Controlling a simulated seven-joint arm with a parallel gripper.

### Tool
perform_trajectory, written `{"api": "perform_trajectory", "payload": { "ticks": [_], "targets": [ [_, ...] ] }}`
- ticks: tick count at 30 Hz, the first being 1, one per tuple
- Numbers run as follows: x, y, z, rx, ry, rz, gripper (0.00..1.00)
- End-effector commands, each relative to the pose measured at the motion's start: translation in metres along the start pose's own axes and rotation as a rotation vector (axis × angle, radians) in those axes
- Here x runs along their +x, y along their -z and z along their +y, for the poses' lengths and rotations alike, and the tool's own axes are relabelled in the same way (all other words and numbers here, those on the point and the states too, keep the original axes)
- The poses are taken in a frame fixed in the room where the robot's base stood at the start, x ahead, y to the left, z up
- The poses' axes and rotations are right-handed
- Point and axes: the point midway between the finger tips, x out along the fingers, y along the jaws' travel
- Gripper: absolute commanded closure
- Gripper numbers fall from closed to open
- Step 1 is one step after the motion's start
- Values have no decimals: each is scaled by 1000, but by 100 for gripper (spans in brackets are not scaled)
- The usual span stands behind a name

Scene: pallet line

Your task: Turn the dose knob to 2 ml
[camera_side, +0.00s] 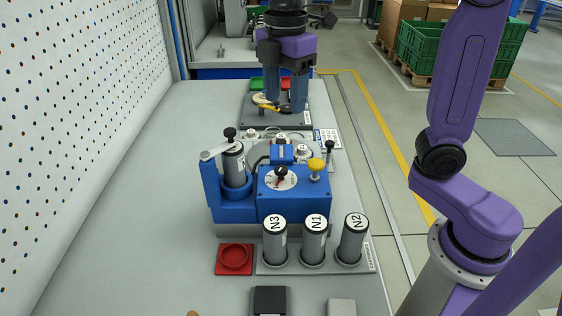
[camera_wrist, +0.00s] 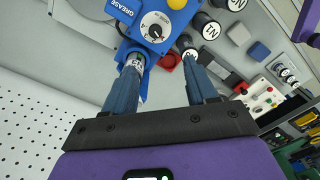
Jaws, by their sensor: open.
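My gripper (camera_side: 285,107) is open, pointing down behind the blue unit in the side view, apart from the knob. In the wrist view my gripper (camera_wrist: 162,57) has its two blue fingers spread, with nothing visible between them.
Canisters N3 (camera_side: 274,241), N1 (camera_side: 314,242) and N2 (camera_side: 352,241) stand before the unit. A yellow-topped lever (camera_side: 315,166) rises beside the dial. A red dish (camera_side: 234,258) lies front left. The bench's left side is clear beside the pegboard wall (camera_side: 85,110).

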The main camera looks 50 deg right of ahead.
Motion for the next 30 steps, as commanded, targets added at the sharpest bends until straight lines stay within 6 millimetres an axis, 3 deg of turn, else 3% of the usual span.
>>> {"api": "perform_trajectory", "payload": {
  "ticks": [5, 11, 30],
  "targets": [
    [-6, 0, 10, -26, 2, -2, 43],
    [10, -1, 10, -27, 5, -3, 43],
    [128, -1, 9, -26, 7, -4, 43]
  ]
}}
